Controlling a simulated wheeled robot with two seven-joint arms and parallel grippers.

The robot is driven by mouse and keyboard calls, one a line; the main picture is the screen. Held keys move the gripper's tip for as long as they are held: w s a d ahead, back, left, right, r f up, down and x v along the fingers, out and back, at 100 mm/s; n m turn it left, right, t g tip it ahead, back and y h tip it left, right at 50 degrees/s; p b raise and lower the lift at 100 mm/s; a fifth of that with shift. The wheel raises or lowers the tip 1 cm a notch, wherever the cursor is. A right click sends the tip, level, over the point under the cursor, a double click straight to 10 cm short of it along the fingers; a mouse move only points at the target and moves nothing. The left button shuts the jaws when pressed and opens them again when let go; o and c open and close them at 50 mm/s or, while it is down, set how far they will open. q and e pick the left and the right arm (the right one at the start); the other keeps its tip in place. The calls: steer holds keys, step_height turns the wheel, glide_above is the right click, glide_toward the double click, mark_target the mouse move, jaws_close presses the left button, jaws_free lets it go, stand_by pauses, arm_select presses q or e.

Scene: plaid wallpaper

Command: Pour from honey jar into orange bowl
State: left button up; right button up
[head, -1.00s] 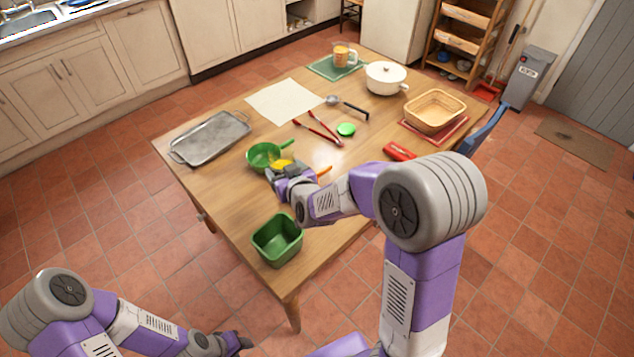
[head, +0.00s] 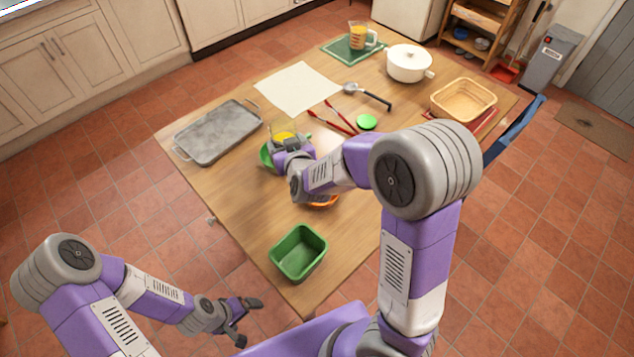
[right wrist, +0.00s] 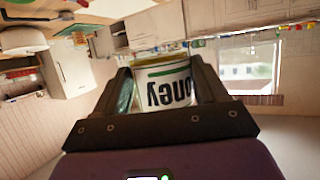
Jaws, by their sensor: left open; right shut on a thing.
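The honey jar (head: 284,130), clear with yellow content, is in my right gripper (head: 292,146), which is raised above the table. In the right wrist view the jar's white label (right wrist: 165,90) shows between the two fingers (right wrist: 165,95). The label and the room both appear upside down there, so the jar looks roughly upright. The orange bowl (head: 322,202) sits on the table below my right wrist, nearer me than the jar, mostly hidden by the arm. My left gripper (head: 243,308) is open and empty, low at the table's near left side, above the floor.
A green square container (head: 299,253) stands at the near table corner. A green pan (head: 265,156) is partly hidden behind my right gripper. A metal tray (head: 218,133), red tongs (head: 333,120), green lid (head: 366,122), ladle (head: 368,95), white pot (head: 409,63) and basket (head: 463,98) lie farther off.

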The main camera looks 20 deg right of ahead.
arm_select(q)
steer(key=f+b, duration=0.3)
steer(key=shift+s+f, duration=0.2)
steer(key=shift+f, duration=0.1)
arm_select(e)
steer(key=s+f+m+h, duration=0.1)
steer(key=f, duration=0.1)
steer(key=s+a+f+h, duration=0.1)
steer(key=f, duration=0.1)
steer(key=s+f+m+h, duration=0.1)
steer(key=f, duration=0.1)
steer(key=shift+s+a+f+m+g, duration=0.1)
steer(key=shift+a+f+m+g, duration=0.1)
steer(key=shift+a+m+g, duration=0.15)
steer(key=shift+c, duration=0.9)
arm_select(q)
step_height(320, 180, down, 2)
steer(key=shift+f+b, duration=0.15)
steer(key=shift+b, duration=1.1)
arm_select(e)
steer(key=s+f+m+g+h, duration=0.1)
steer(key=s+f+m+h, duration=0.1)
steer(key=s+f+h, duration=0.1)
steer(key=shift+s+d+f+m, duration=0.2)
steer(key=shift+s+f+m, duration=0.15)
steer(key=shift+s+f, duration=0.65)
steer(key=shift+r, duration=0.1)
steer(key=shift+s, duration=0.1)
